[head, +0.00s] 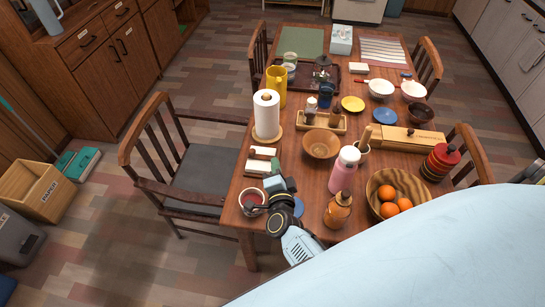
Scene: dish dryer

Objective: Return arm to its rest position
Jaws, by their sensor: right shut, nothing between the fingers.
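My right gripper (262,204) is over the near left corner of the wooden table (225,212), at the end of my pale blue and black arm. It is shut and holds nothing. A dark red round container (247,195) is beside or just under its tips; I cannot tell whether they touch. My left gripper is not in view. A large pale blue part of my own body hides the lower right of the head view.
Close to my right arm stand an amber bottle (338,210), a pink bottle (344,170), a wooden bowl of oranges (373,189) and a brown bowl (321,144). A paper towel roll (266,113) is farther back.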

